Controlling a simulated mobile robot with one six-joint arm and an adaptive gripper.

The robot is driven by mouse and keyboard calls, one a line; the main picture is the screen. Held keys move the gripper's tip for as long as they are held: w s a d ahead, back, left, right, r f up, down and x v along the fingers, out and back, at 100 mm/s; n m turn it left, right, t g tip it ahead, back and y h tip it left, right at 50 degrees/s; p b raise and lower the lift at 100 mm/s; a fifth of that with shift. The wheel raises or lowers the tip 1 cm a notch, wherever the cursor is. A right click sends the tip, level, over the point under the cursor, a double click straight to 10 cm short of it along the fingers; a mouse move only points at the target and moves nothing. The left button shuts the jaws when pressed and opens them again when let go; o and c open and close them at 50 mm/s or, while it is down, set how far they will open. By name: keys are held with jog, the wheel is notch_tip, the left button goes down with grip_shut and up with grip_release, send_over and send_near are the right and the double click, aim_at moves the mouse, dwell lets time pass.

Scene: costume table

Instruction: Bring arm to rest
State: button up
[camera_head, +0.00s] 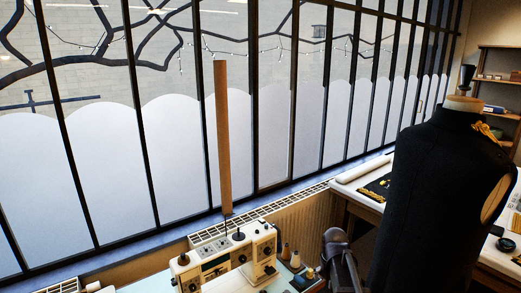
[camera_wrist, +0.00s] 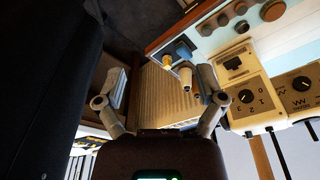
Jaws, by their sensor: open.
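My gripper (camera_wrist: 161,80) is open in the wrist view, its two fingers spread wide with nothing between them. Behind the gap are a ribbed beige panel and small thread spools (camera_wrist: 185,76) near a table edge. In the head view, a dark part of my arm rises at the bottom, right of the sewing machine (camera_head: 232,262) and left of the black dress form (camera_head: 435,200). The fingertips cannot be made out there.
The sewing machine (camera_wrist: 270,88) fills the right of the wrist view, close to the right finger. The dark dress form (camera_wrist: 45,85) fills the left. A worktable (camera_head: 358,197) stands behind the dress form, shelves (camera_head: 497,95) at the far right. Tall windows line the back.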

jog(key=s+a+g, duration=0.1)
jog(key=s+a, duration=0.1)
jog(key=s, duration=0.5)
jog(key=s+a+n+g, duration=0.1)
jog(key=s+a, duration=0.2)
jog(key=s, duration=0.5)
jog(key=shift+a+f, duration=0.15)
jog(key=shift+a, duration=0.2)
